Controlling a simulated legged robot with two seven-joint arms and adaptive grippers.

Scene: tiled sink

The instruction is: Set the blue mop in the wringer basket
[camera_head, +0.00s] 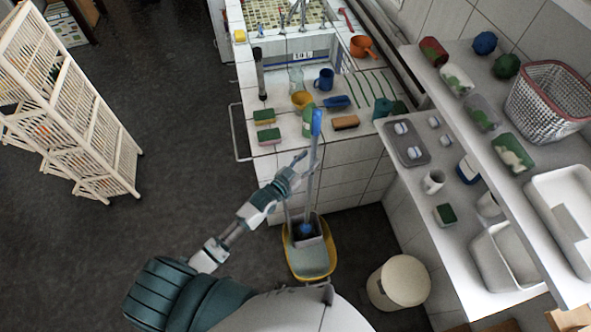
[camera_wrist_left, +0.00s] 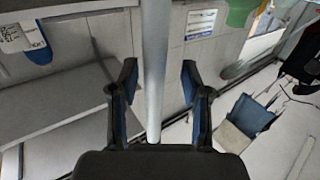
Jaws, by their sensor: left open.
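The blue mop has a pale handle (camera_head: 312,168) with a blue top end (camera_head: 317,122), standing nearly upright in front of the counter. Its blue head (camera_head: 305,230) shows at the grey wringer basket (camera_head: 318,240) on the yellow bucket (camera_head: 329,264); I cannot tell whether it rests on the bottom. My left gripper (camera_head: 299,167) is open at the upper part of the handle. In the left wrist view, the handle (camera_wrist_left: 156,60) passes between the open fingers (camera_wrist_left: 158,82), with gaps visible on both sides. My right gripper is not in view.
The tiled counter (camera_head: 285,165) holds sponges, a blue mug (camera_head: 323,79) and brushes. Shelves (camera_head: 455,215) with trays and a wire basket (camera_head: 548,100) stand at right. A cream bin (camera_head: 404,281) stands right of the bucket.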

